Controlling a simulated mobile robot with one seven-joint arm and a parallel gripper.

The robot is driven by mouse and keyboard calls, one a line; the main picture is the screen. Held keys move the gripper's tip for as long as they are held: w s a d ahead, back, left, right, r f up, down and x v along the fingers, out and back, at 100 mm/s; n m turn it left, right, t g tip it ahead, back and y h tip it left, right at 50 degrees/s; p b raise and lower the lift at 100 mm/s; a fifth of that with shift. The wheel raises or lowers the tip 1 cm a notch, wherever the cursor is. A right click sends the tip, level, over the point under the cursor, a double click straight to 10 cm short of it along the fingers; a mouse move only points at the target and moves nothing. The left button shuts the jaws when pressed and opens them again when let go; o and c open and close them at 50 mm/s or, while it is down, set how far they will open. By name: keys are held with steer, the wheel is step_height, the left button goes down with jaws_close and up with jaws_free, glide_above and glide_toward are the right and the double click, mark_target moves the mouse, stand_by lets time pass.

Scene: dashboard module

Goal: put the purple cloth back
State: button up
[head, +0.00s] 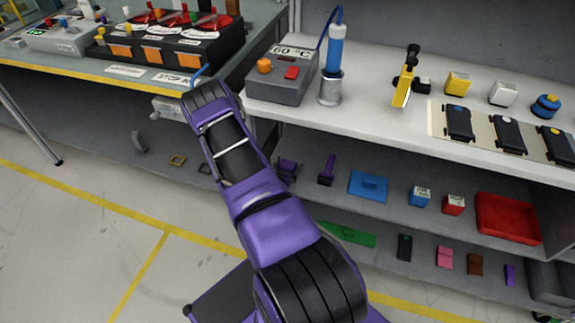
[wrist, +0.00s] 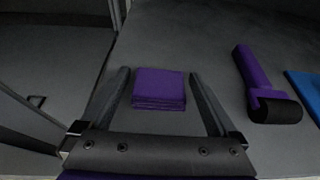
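The purple cloth (wrist: 158,88) lies folded in a neat square stack on a grey shelf in the wrist view. My gripper (wrist: 158,74) is open, with one dark finger on each side of the cloth and a gap between each finger and the cloth in the picture. I cannot tell whether the fingers are down at the cloth's height. In the head view my purple arm reaches to the middle shelf. A small purple and dark patch shows beside the arm there, and I cannot tell cloth from gripper in it.
A purple-handled roller (wrist: 262,90) lies right of the cloth, also in the head view (head: 327,170). Beyond it is a blue item (head: 368,186), then small boxes and a red tray (head: 508,218). The top shelf (head: 375,125) is above. A shelf edge lies left of the cloth.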

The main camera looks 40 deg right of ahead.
steer(key=shift+a+r, duration=0.1)
steer(key=shift+r, duration=0.1)
steer(key=p+v, duration=0.2)
steer(key=v, duration=0.9)
steer(key=shift+s+a+r, duration=0.25)
steer(key=shift+a, duration=0.05)
